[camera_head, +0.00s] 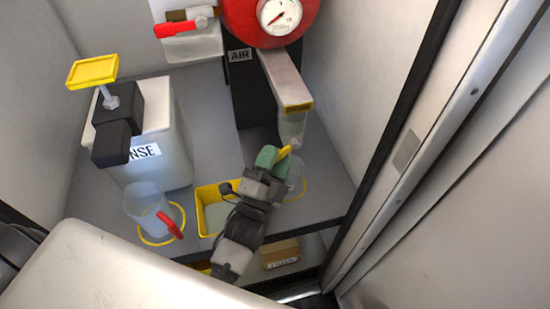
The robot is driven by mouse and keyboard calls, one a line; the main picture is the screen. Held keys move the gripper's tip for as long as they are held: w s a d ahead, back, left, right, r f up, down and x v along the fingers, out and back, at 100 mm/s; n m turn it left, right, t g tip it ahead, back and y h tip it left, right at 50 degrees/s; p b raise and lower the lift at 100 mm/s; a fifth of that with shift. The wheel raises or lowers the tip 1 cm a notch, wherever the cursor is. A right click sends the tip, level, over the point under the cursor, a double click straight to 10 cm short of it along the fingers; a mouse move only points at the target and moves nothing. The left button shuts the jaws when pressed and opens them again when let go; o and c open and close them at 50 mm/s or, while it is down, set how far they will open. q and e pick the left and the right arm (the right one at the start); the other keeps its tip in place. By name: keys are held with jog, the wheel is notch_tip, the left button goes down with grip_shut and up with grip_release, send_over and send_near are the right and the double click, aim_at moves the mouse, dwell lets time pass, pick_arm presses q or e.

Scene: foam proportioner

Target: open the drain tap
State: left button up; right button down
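My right gripper is not in view.
A clear jug with a red handle (170,225) stands in a yellow ring at left. A yellow-rimmed tray (207,195) lies behind my gripper. A white tank (165,165) stands at left, a red gauge unit (245,22) above. A wall closes the right side.

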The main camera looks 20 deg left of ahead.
pick_arm(q)
jog(key=shift+o, duration=0.4)
jog(key=d+v, duration=0.1)
jog(key=v, duration=0.9)
jog(key=shift+s+a+b, duration=0.3)
jog(key=shift+s+a, duration=0.05)
jog(key=shift+a, duration=0.2)
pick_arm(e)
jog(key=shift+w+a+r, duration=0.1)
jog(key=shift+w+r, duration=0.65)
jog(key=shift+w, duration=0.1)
pick_arm(q)
jog(key=shift+f, duration=0.15)
